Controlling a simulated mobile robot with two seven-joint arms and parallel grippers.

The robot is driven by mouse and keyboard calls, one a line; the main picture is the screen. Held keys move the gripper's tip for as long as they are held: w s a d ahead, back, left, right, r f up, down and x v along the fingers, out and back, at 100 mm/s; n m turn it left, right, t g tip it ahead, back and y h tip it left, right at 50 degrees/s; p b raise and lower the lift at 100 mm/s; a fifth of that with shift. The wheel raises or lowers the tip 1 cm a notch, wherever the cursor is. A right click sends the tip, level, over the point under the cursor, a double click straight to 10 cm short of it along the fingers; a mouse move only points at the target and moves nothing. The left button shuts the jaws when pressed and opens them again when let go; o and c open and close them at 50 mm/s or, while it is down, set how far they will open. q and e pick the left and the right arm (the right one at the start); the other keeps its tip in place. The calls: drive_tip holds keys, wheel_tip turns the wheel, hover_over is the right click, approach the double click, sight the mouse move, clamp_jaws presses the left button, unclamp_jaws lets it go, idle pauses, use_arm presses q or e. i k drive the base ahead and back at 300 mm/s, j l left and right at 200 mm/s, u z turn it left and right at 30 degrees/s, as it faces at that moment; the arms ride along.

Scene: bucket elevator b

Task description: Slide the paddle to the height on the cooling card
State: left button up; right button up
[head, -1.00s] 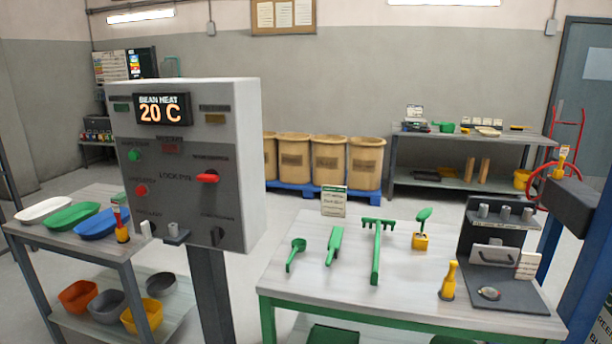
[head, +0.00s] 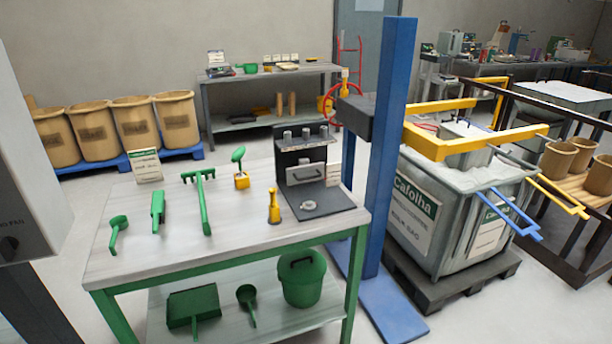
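No paddle and no cooling card can be told for certain. A blue upright column (head: 391,150) stands right of the green-legged table (head: 255,235). A dark block (head: 357,118) sits on its left side, with a small yellow-handled part (head: 345,85) on top. A yellow frame (head: 465,147) reaches right from the column over a grey bulk bag (head: 428,205). A small standing card (head: 146,166) is at the table's back left, its text too small to read. Neither of my grippers is in view.
The table holds green hand tools (head: 198,195), a yellow-handled tool (head: 274,206) and a dark stand (head: 308,178). Blue prongs (head: 505,215) stick out by the bag. Brown bins (head: 135,122) line the left wall. Grey floor is clear behind the table.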

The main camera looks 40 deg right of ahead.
sight(305, 172)
drive_tip(key=i+l, duration=0.35)
drive_tip(key=i, duration=0.2)
drive_tip(key=i+l, duration=0.3)
drive_tip(key=i, duration=0.25)
drive_tip(key=z, duration=1.25)
